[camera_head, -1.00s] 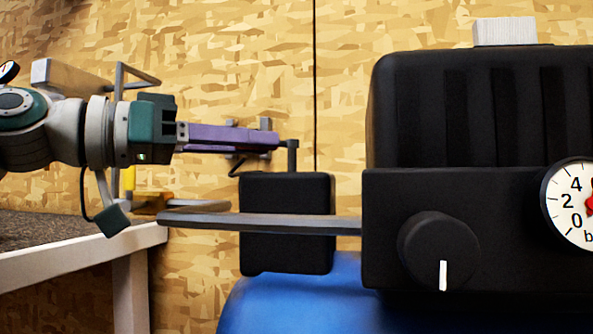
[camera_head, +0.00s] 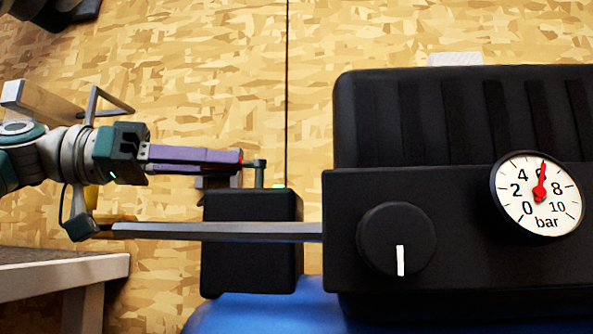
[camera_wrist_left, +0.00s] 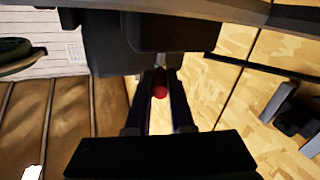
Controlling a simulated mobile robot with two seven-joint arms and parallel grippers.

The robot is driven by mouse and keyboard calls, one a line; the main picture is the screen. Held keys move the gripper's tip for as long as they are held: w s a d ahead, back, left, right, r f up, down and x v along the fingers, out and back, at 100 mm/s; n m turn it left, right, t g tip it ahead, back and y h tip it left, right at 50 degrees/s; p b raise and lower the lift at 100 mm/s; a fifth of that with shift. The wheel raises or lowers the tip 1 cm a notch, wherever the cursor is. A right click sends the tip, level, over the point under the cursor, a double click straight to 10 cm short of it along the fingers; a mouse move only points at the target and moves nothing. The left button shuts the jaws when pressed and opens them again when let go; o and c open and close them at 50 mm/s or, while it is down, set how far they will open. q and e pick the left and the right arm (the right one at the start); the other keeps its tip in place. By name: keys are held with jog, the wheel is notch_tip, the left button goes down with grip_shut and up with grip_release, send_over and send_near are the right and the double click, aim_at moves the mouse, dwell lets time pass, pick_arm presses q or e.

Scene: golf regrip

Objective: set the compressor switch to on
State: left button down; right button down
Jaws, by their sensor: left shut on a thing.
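The compressor's switch is a grey post and short lever (camera_head: 260,174) on top of a black box (camera_head: 252,245). My left gripper (camera_head: 236,158) has purple fingers and reaches in from the left above the box. It is shut on the lever's red end, which shows just at the fingertips. In the left wrist view the red knob (camera_wrist_left: 159,92) sits between the fingers (camera_wrist_left: 160,100). A small green spot (camera_head: 279,187) shows on the box's top edge. My right gripper is not in view.
A black compressor housing (camera_head: 440,125) with a round dial (camera_head: 396,240) and a bar gauge (camera_head: 538,195) fills the right. A grey bar (camera_head: 220,232) runs left from it below my gripper. A blue tank (camera_head: 260,315) lies beneath. A bench edge (camera_head: 60,280) is at lower left.

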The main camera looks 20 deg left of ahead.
pick_arm(q)
jog(key=c, duration=0.8)
grip_release()
jog(key=shift+r, duration=0.1)
notch_tip(320, 180, up, 20)
jog(key=p, duration=0.8)
